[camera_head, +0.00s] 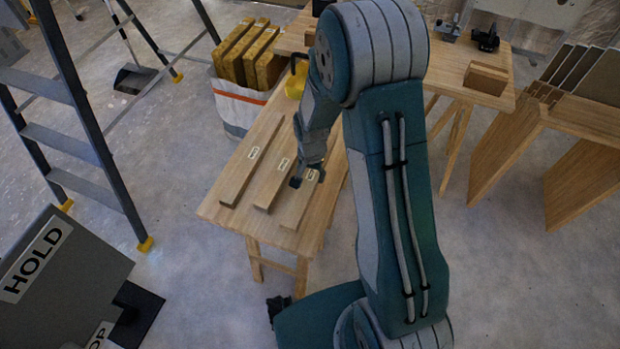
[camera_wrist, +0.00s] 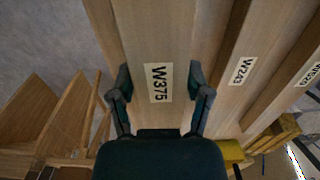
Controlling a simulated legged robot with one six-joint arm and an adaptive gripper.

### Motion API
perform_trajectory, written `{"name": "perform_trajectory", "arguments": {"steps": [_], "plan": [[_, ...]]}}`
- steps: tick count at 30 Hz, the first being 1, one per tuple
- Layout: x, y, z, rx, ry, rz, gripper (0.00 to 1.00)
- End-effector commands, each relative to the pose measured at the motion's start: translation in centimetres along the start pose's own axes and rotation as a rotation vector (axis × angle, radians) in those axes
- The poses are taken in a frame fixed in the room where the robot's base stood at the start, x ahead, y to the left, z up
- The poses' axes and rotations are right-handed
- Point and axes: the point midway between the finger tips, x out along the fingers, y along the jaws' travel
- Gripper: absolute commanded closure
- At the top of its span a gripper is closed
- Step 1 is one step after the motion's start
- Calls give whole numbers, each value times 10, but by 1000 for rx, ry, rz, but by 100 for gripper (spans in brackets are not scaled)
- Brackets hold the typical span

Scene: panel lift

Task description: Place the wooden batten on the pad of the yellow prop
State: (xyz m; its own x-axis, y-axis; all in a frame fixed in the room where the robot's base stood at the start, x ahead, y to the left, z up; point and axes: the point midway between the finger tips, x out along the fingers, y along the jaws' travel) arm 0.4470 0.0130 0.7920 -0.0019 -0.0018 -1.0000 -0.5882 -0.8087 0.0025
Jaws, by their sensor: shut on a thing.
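A wooden batten labelled W375 (camera_wrist: 150,30) lies between the two fingers of my gripper (camera_wrist: 160,90) in the wrist view. The fingers close on its edges on either side of the label. In the head view my gripper (camera_head: 308,178) is over the right-hand batten (camera_head: 292,214) on the wooden bench (camera_head: 222,212), and partly covers it. I cannot tell whether this batten is lifted off the bench. A yellow object (camera_head: 295,84) with a black handle stands at the bench's far end; I cannot tell whether it is the yellow prop. No pad is clearly visible.
Two more battens, W243 (camera_wrist: 230,95) and another (camera_wrist: 285,75), lie beside the held one. A ladder (camera_head: 95,125) stands left, a grey HOLD box (camera_head: 75,275) front left, a bag of yellow packs (camera_head: 240,105) behind. Wooden trestles (camera_head: 580,118) stand right.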

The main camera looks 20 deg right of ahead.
Motion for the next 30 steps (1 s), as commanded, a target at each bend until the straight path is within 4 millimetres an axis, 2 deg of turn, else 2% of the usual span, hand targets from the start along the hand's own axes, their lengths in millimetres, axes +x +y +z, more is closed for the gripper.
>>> {"name": "perform_trajectory", "arguments": {"steps": [8, 13, 23, 24, 25, 26, 30], "plan": [[18, -9, -11, 0, 0, 0, 95], [43, -8, -10, 0, -1, 1, 95], [47, -8, -10, 0, 1, -1, 95], [47, -8, -10, 0, 1, -1, 28], [47, -8, -10, 0, 1, -1, 14], [47, -8, -10, 0, 1, -1, 2], [47, -8, -10, 0, 1, -1, 2]]}}
